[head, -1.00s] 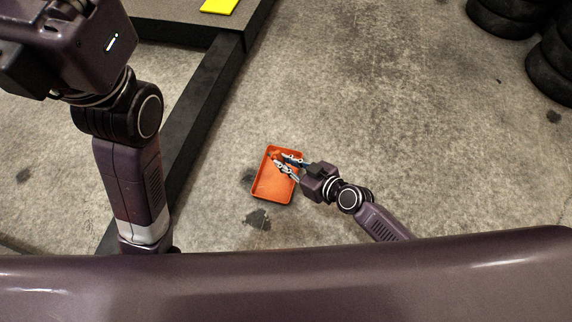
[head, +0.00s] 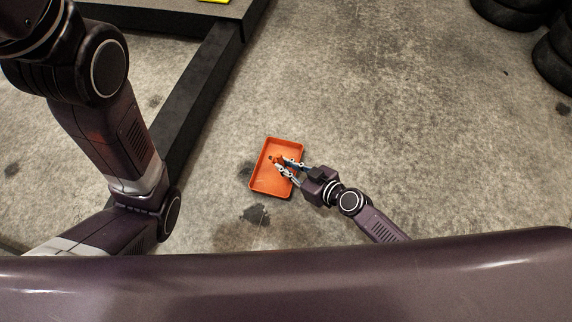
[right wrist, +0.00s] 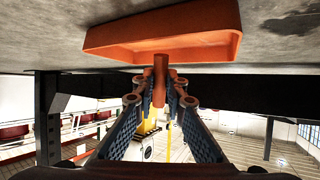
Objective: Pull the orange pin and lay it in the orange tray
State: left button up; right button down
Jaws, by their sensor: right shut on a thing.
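The orange tray (head: 271,185) lies on the concrete floor in the middle of the head view. My right gripper (head: 281,164) reaches over its right side and is shut on the orange pin (head: 278,160), which is hard to tell from the tray by colour. In the right wrist view the pin (right wrist: 160,72) sits between the two fingertips (right wrist: 160,88), its far end close to the tray (right wrist: 110,42). I cannot tell whether the pin touches the tray floor. My left arm shows at the left of the head view, but its gripper is out of frame.
A dark frame beam (head: 200,110) runs along the floor left of the tray. A yellow piece (head: 214,1) shows at the top edge. Stacked tyres (head: 555,62) stand at the far right.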

jog(key=shift+f, duration=0.15)
jog(key=c, duration=1.9)
grip_release()
jog(key=v, duration=1.2)
